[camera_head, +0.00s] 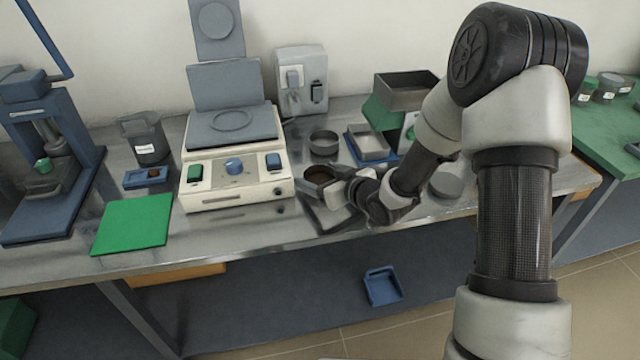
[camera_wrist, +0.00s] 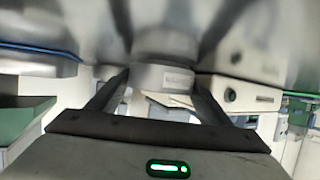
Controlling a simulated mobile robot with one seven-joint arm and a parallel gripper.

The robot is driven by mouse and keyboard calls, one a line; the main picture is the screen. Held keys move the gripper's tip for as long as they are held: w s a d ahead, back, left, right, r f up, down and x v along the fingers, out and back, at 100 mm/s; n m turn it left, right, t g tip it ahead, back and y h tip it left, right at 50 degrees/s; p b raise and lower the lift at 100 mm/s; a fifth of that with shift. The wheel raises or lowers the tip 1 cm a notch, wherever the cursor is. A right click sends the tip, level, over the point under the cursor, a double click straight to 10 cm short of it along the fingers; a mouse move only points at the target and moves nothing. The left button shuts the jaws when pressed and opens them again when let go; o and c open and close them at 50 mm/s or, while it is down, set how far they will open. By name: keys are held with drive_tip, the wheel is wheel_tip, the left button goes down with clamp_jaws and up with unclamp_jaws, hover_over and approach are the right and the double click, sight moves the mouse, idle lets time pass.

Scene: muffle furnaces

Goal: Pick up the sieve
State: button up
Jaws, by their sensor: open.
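The sieve (camera_head: 320,176) is a round, shallow grey pan with a brown inside, near the front of the metal bench in the head view. My gripper (camera_head: 338,192) is right at its right side, and my own wrist hides part of it. In the wrist view, my gripper (camera_wrist: 160,98) has its two fingers spread apart. A round grey body with a small label, apparently the sieve (camera_wrist: 163,76), shows between or just beyond the fingertips. I cannot tell whether the fingers touch it.
Left of it stands a cream device (camera_head: 235,170) with knobs and a raised grey lid. Behind are another round grey pan (camera_head: 324,143) and a blue-edged tray (camera_head: 370,143). A grey disc (camera_head: 445,186) lies right. The bench's front edge is close.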

sight(320, 183)
drive_tip(key=c, duration=1)
wheel_tip(320, 183, up, 10)
drive_tip(key=p, duration=0.2)
drive_tip(key=shift+p, duration=0.4)
drive_tip(key=shift+c, duration=0.2)
